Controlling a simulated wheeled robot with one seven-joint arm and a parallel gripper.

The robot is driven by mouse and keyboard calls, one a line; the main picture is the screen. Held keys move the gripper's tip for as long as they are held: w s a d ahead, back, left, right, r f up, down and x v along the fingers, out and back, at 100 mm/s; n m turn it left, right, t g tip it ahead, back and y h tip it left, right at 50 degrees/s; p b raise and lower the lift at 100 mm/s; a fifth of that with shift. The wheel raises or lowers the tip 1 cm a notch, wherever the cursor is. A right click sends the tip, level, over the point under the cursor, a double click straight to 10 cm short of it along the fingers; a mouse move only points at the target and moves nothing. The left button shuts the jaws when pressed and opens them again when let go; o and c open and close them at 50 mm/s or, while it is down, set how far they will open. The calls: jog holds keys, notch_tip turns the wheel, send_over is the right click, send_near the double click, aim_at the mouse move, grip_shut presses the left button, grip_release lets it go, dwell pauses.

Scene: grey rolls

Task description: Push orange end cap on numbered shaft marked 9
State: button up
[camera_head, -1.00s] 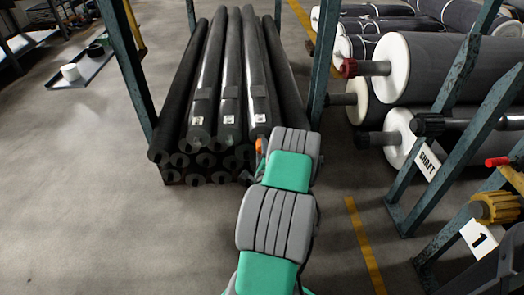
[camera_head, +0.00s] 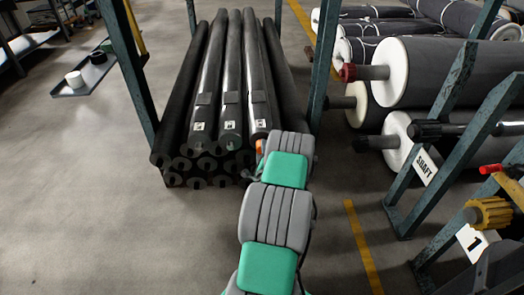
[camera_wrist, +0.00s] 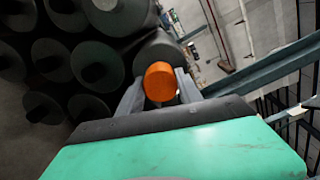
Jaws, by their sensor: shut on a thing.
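The orange end cap (camera_wrist: 160,82) is held between the two grey fingers of my gripper (camera_wrist: 160,92) in the wrist view. It lies in front of the end of a dark roll (camera_wrist: 158,48); I cannot tell whether it touches that end. In the head view a small part of the orange cap (camera_head: 260,147) shows beside my wrist, at the near end of the rightmost labelled roll (camera_head: 257,85). My arm hides most of the gripper there. White labels sit on three top rolls, including the middle one (camera_head: 229,126); their numbers are too small to read.
The dark rolls are stacked between blue-green rack posts (camera_head: 317,75).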

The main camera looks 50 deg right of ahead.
jog(key=shift+w+d+p, duration=0.45)
jog(key=shift+d+p, duration=0.05)
jog(key=shift+p, duration=0.25)
jog(key=o, duration=1.4)
jog(key=b+v, duration=0.1)
jog(key=v, duration=0.6)
jog(key=shift+s+a+b, duration=0.25)
jog(key=shift+s+b, duration=0.05)
